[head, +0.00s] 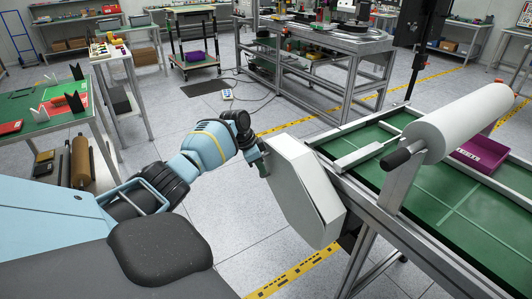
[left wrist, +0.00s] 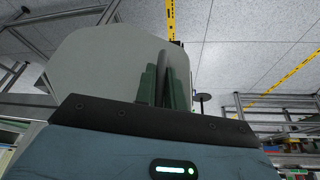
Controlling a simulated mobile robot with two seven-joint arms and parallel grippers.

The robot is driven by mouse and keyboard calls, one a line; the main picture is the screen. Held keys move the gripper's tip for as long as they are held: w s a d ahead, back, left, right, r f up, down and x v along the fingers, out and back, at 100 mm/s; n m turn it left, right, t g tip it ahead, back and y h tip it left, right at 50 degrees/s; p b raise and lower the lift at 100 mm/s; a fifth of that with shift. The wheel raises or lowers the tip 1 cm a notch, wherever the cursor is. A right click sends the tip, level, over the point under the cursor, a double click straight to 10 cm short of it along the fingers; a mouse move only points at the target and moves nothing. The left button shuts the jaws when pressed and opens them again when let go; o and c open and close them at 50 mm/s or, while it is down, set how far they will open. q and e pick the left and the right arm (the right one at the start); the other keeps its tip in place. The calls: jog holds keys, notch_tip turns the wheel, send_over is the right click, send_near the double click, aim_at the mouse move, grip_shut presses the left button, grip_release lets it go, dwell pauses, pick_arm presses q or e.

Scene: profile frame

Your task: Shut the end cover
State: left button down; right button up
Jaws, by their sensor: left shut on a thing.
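The end cover (head: 299,192) is a pale grey, many-sided panel at the near left end of the profile frame (head: 355,207). It stands at an angle to the frame's end, and its hinge is hidden. My left gripper (head: 260,163) is at the cover's left edge, shut on it. My right gripper is not in view.
A white roller (head: 465,122) with a dark end lies across the frame, beside a purple bin (head: 480,156) on the green bed. A table with a green top (head: 35,112) stands at the left. A yellow-black floor line (head: 295,270) passes below the cover. The floor left of the cover is clear.

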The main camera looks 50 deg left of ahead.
pick_arm(q)
jog(key=shift+w+f, duration=0.1)
jog(key=shift+w, duration=0.35)
jog(key=c, duration=1.5)
grip_release()
jog(key=shift+p+v, duration=0.55)
jog(key=shift+v, duration=3.4)
